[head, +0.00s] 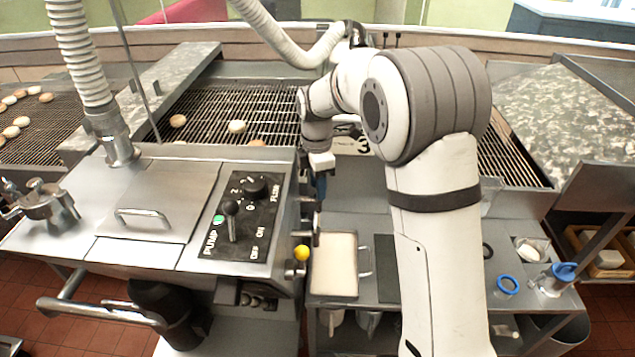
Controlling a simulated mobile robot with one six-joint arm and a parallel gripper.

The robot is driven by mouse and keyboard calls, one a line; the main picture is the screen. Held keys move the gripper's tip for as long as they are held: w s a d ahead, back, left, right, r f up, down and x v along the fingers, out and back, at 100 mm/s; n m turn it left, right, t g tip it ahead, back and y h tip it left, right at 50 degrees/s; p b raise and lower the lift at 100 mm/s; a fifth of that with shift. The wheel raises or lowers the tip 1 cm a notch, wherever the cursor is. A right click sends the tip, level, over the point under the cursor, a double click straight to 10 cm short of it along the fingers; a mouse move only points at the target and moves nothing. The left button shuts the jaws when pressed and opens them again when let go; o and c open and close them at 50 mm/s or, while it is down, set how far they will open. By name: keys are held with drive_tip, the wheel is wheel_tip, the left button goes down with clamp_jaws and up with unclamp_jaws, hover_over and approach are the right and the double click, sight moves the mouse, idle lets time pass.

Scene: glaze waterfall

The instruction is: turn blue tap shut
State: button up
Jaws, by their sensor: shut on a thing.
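My gripper (319,172) points down at the right side of the steel machine, just right of the control panel. It is shut on a narrow dark blue piece, which looks like the handle of the blue tap (320,188). The handle is small and partly hidden by the fingers, so its exact angle cannot be told. The tap's body by the machine's side is not clear.
A yellow knob (301,253) sits below on the machine's side. The control panel (240,217) is to the left. A white tray (335,265) lies on the bench below. A blue ring (508,285) and a blue-topped container (562,273) stand at right.

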drive_tip(key=shift+w+m+b, duration=0.1)
drive_tip(key=shift+m+b, duration=0.3)
drive_tip(key=shift+m, duration=1.8)
drive_tip(key=o, duration=1)
drive_tip(key=r, duration=0.5)
drive_tip(key=r+b, duration=0.1)
drive_tip(key=r, duration=0.1)
drive_tip(key=shift+w+r, duration=0.15)
drive_tip(key=shift+w, duration=0.1)
drive_tip(key=shift+r, duration=0.3)
drive_tip(key=shift+s+d, duration=0.1)
